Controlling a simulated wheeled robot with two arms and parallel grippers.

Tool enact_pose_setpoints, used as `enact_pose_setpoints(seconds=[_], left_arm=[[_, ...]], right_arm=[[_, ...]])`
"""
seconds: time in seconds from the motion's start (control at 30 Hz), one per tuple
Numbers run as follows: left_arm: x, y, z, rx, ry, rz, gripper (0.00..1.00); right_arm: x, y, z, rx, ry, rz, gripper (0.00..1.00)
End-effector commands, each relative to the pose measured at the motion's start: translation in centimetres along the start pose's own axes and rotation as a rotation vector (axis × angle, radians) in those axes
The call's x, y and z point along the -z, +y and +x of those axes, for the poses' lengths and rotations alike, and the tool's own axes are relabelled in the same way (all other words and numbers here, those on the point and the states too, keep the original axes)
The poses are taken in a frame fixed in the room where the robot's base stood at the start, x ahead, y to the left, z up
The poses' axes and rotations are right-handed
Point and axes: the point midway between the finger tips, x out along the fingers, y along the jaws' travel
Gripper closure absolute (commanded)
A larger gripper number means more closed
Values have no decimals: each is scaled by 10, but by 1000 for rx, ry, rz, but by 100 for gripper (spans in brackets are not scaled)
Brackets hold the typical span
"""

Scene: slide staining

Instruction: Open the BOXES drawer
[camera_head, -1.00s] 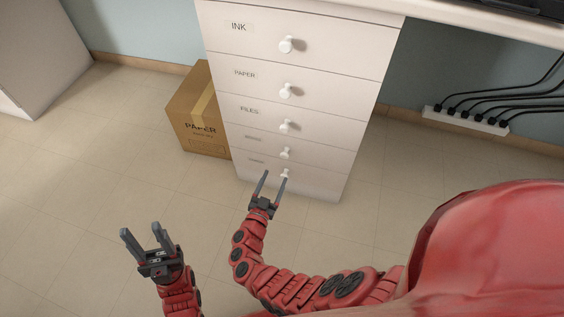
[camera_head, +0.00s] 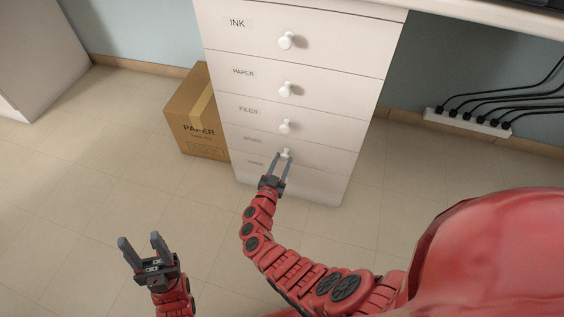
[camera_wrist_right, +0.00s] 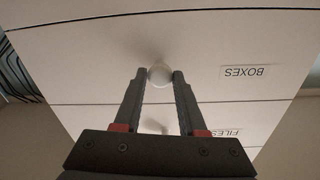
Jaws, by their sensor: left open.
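The BOXES drawer (camera_head: 318,152) is the fourth from the top in the white cabinet, and its front looks flush with its neighbours. Its label (camera_wrist_right: 243,71) reads upside down in the right wrist view. My right gripper (camera_head: 281,156) is at its round white knob (camera_wrist_right: 160,75), one fingertip against each side of it. The fingers look closed on the knob; they partly hide it in the head view. My left gripper (camera_head: 139,240) is open and empty, above the floor at the lower left.
The INK (camera_head: 330,35), PAPER (camera_head: 325,85) and FILES (camera_head: 322,122) drawers above are shut. A cardboard box (camera_head: 195,125) stands against the cabinet's left side. A power strip with cables (camera_head: 465,121) lies at the right. The floor before the cabinet is clear.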

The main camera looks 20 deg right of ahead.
Motion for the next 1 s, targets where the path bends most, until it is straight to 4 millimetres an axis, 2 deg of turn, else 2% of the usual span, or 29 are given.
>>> enact_pose_setpoints(seconds=[0.03, 0.2, 1.0], left_arm=[[0, 0, 0, 0, 0, 0, 50], [0, 0, 0, 0, 0, 0, 50], [0, 0, 0, 0, 0, 0, 50]], right_arm=[[0, 0, 0, 0, 0, 0, 71], [0, 0, 0, -1, 0, 0, 100], [0, 1, 0, -2, 1, -1, 100]])
